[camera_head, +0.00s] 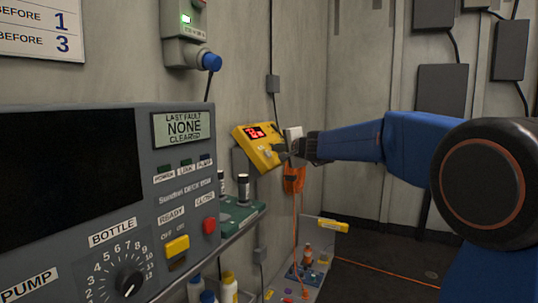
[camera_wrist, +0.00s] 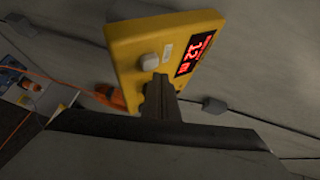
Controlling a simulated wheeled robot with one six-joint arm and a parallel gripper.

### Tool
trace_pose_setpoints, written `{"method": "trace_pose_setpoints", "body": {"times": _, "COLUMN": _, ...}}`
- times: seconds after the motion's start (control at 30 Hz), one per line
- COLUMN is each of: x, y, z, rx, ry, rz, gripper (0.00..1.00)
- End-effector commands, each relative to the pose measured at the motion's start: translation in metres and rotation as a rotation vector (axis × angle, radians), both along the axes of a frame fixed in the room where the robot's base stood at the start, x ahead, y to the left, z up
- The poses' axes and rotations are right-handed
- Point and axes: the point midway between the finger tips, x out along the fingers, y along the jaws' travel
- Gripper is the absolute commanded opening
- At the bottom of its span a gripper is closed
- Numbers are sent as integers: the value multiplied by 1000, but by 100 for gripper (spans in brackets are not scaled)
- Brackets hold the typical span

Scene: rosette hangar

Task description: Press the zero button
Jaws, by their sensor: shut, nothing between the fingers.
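A yellow box (camera_head: 250,152) with a lit red display (camera_head: 257,131) is on the wall, tilted in the body camera's view. The wrist view shows the yellow box (camera_wrist: 125,40), its red display (camera_wrist: 193,55) and a pale grey button (camera_wrist: 149,61) with a small label beside it, too small to read. My gripper (camera_wrist: 160,80) is shut and empty, its tips in front of the box's face just beside the grey button. I cannot tell whether they touch it. In the body camera's view my gripper (camera_head: 284,150) reaches the box from the right and hides part of its face.
A grey control panel (camera_head: 80,190) with a knob and coloured buttons fills the near left. An orange object (camera_head: 293,180) hangs below the yellow box. A green unit (camera_head: 238,215) sits on a shelf. Bottles (camera_head: 228,288) stand low down. Open floor (camera_head: 380,285) lies at right.

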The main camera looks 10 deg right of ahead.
Motion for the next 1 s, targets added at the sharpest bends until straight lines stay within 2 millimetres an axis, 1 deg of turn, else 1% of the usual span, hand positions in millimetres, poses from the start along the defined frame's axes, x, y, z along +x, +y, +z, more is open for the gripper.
{"method": "trace_pose_setpoints", "body": {"times": 0.47, "x": 0, "y": 0, "z": 0, "rx": 0, "ry": 0, "rz": 0, "gripper": 0}}
{"method": "trace_pose_setpoints", "body": {"times": 0.77, "x": 3, "y": 5, "z": -5, "rx": 1, "ry": 0, "rz": 0, "gripper": 0}}
{"method": "trace_pose_setpoints", "body": {"times": 1.0, "x": 4, "y": 5, "z": -5, "rx": 0, "ry": 0, "rz": 0, "gripper": 0}}
